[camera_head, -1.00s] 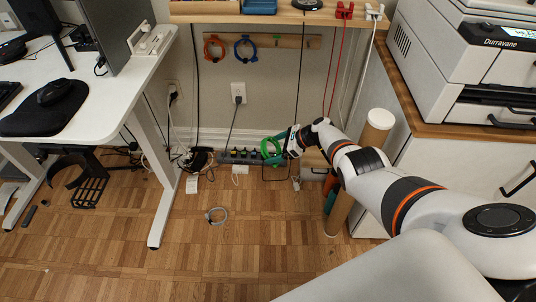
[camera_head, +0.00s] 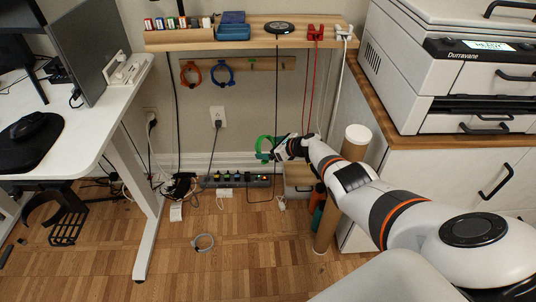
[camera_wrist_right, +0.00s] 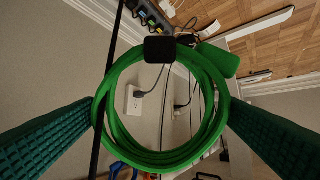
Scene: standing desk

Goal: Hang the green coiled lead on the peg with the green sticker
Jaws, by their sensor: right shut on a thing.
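The green coiled lead (camera_head: 264,143) is held in my right gripper (camera_head: 273,152), in front of the wall and above the power strip. In the right wrist view the green lead (camera_wrist_right: 223,130) forms a wide ring, with the gripper's two dark green fingers (camera_wrist_right: 163,118) against its left and right sides. A wooden peg rail (camera_head: 270,64) is fixed to the wall under the shelf. A small green mark, seemingly the green sticker (camera_head: 251,62), shows on it, right of the blue coil; its peg is too small to make out. The lead is below the rail, apart from it. My left gripper is out of view.
An orange coil (camera_head: 190,73) and a blue coil (camera_head: 222,74) hang on the rail's left part. A shelf (camera_head: 180,40) overhangs it. Black, red and white cables hang down near its right side.

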